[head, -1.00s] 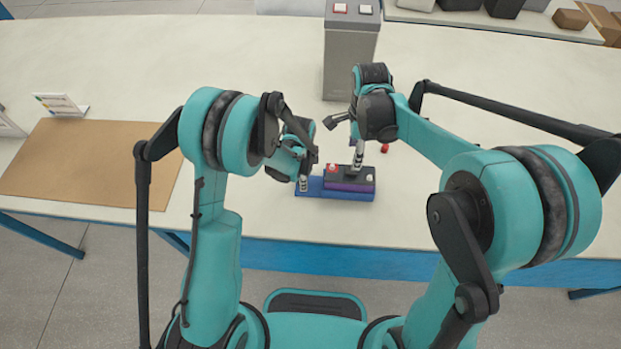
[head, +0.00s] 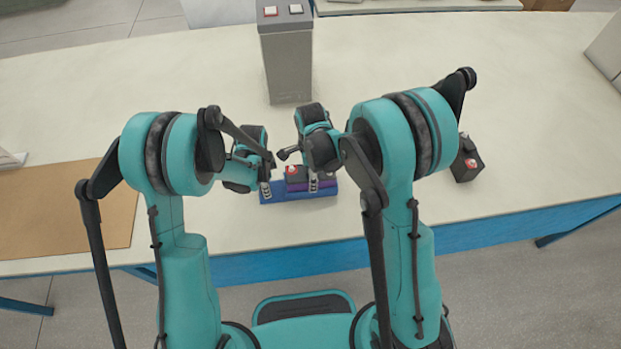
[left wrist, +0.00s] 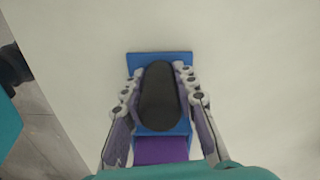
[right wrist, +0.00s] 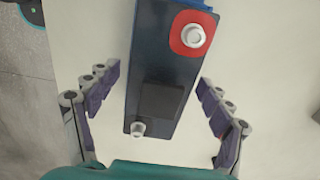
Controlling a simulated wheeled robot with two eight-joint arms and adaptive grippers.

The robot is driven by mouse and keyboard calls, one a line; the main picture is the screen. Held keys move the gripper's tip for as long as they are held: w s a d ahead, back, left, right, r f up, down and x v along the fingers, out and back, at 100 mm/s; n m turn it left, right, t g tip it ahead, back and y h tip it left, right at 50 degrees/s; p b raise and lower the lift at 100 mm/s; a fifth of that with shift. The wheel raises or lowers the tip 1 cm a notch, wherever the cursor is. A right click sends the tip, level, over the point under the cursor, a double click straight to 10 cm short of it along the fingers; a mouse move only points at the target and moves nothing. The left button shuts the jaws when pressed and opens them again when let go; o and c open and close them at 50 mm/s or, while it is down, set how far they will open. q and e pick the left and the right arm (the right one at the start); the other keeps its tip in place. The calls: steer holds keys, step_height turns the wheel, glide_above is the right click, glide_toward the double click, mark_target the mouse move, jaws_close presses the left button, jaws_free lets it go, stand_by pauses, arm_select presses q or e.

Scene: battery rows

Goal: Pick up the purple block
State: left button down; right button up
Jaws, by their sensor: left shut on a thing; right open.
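A purple block (head: 301,187) lies on a blue tray (head: 275,197), under a black battery (head: 297,173) with a red-ringed terminal. Its purple face also shows below the blue in the left wrist view (left wrist: 160,150). My left gripper (head: 265,190) is at the tray's left end. In the left wrist view its fingers are shut on a black rounded piece (left wrist: 159,96) over the blue tray (left wrist: 150,57). My right gripper (head: 313,182) is over the battery's right part. In the right wrist view its open fingers lie apart on both sides of the battery (right wrist: 160,75). The purple block is hidden there.
A tall grey box (head: 287,65) with a red and a white top piece stands behind. Another dark battery (head: 467,160) stands at the right. A brown board (head: 70,210) lies at the left. The table's front edge is close. White table between is mostly clear.

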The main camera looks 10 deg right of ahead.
steer(key=shift+f, duration=0.45)
jaws_close()
steer(key=shift+r, duration=0.1)
steer(key=shift+r, duration=0.1)
step_height(320, 180, up, 10)
steer(key=shift+f, duration=0.1)
stand_by(0.3)
arm_select(q)
steer(key=c, duration=1.1)
jaws_free()
